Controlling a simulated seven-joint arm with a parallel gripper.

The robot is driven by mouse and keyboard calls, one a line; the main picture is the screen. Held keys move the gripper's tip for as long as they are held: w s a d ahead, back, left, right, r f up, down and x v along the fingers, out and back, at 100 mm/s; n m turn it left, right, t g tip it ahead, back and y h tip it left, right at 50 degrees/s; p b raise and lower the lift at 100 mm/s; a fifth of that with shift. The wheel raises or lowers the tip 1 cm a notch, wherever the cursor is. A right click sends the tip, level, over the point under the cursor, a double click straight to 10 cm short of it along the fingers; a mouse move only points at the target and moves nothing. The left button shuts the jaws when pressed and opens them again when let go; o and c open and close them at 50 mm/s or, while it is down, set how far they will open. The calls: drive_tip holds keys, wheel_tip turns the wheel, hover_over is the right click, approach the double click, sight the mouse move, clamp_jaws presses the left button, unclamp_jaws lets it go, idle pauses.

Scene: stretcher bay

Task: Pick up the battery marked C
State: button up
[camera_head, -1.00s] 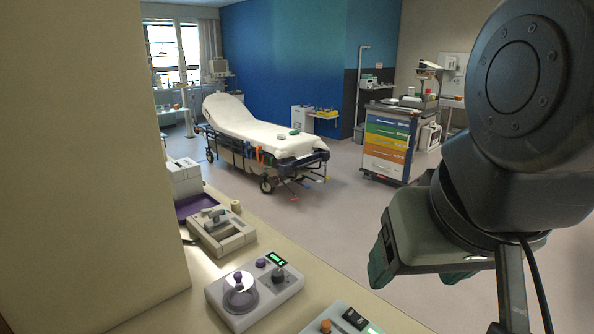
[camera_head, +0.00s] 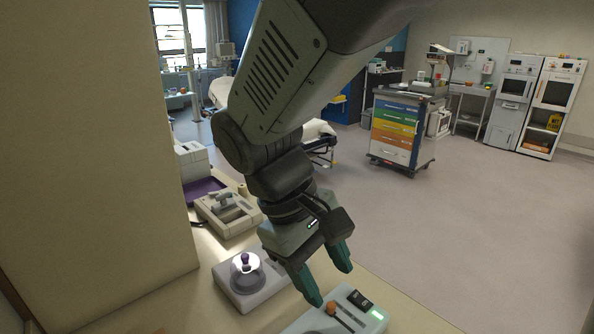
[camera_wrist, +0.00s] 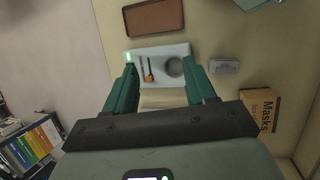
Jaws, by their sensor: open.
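No battery with a readable C shows in either view. A small grey block (camera_wrist: 223,67) lies on the counter in the wrist view; any marking on it is too small to read. My gripper (camera_head: 330,285) is open and empty, fingers pointing down above the counter, by a pale device (camera_head: 372,317) with an orange knob and a green light. In the wrist view my gripper (camera_wrist: 164,78) has its fingers apart, with the device (camera_wrist: 181,52) beyond them. The grey block is right of the right finger, apart from it.
A brown tray (camera_wrist: 153,18) and a Masks box (camera_wrist: 260,109) lie on the counter (camera_wrist: 217,30). A device with a purple knob (camera_head: 238,286) and a beige device (camera_head: 225,222) stand to the left. A wall (camera_head: 90,150) borders the counter at left.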

drive_tip(key=s+a+f+n+t+h, duration=0.2)
drive_tip(key=a+f+n+t+h, duration=0.1)
drive_tip(key=f, duration=0.6)
drive_tip(key=s+a+f+n+t+h, duration=0.2)
drive_tip(key=a+f+n+t, duration=0.3)
drive_tip(key=f, duration=0.5)
drive_tip(key=s+a+f+n+t+h, duration=0.2)
drive_tip(key=a+f+n+t+h, duration=0.2)
drive_tip(key=a+f+n, duration=0.4)
drive_tip(key=shift+a+f+n, duration=0.1)
drive_tip(key=shift+f+n, duration=0.5)
drive_tip(key=shift+f, duration=0.7)
drive_tip(key=shift+w+f, duration=0.15)
drive_tip(key=shift+f, duration=0.15)
drive_tip(key=x, duration=0.4)
drive_tip(key=shift+w+d+r, duration=0.1)
drive_tip(key=shift+w+d, duration=0.1)
drive_tip(key=shift+d, duration=0.15)
